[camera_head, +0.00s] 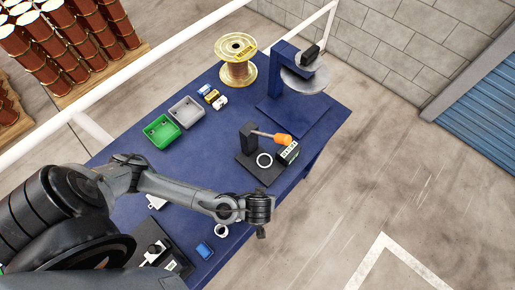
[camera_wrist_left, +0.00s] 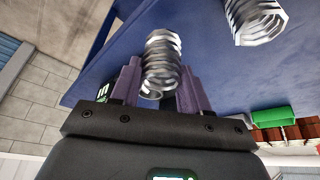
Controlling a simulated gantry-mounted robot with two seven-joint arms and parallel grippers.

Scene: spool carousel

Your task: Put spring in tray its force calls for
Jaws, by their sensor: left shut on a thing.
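My left gripper (camera_head: 261,230) is above the near right part of the blue table. In the left wrist view its purple fingers (camera_wrist_left: 160,88) are shut on a silver coil spring (camera_wrist_left: 163,55). The head view does not show the held spring clearly. A second silver spring (camera_wrist_left: 258,20) stands apart on the table; a pale ring (camera_head: 221,230) beside my gripper in the head view may be it. A green tray (camera_head: 160,132) and a grey tray (camera_head: 186,112) stand side by side at the table's left edge. My right gripper is not in view.
A small blue block (camera_head: 205,250) lies near the front.

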